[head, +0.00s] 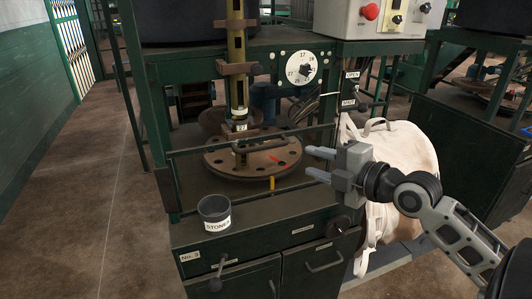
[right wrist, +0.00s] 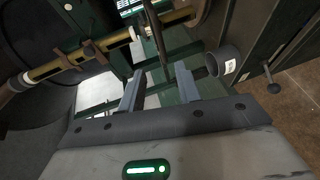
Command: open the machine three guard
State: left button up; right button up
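Machine three (head: 240,235), a dark green cabinet labelled No. 3, stands in the middle of the head view. Its guard appears as a thin dark green frame with a top rail (head: 238,141) across the front of a round brown plate with holes (head: 262,158). I cannot tell a separate handle on it; a small yellow piece (head: 272,184) stands at the plate's front. My right gripper (head: 313,163) is open and empty, right of the guard, its fingers pointing left. In the right wrist view, dark bars pass beyond the open fingers (right wrist: 159,88). My left gripper is out of view.
A grey STONES cup (head: 215,213) sits on the cabinet's front left ledge and shows in the wrist view (right wrist: 224,62). A white bulk bag (head: 402,150) is behind my right arm. A control box (head: 375,18) is above. Floor (head: 75,190) at left is clear.

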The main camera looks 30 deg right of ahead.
aim_at(268, 148)
jog(key=p+x, duration=0.2)
jog(key=x, duration=1.3)
jog(key=shift+w+f+p, duration=0.2)
jog(key=shift+w+p, duration=0.1)
jog(key=shift+p, duration=0.05)
grip_shut()
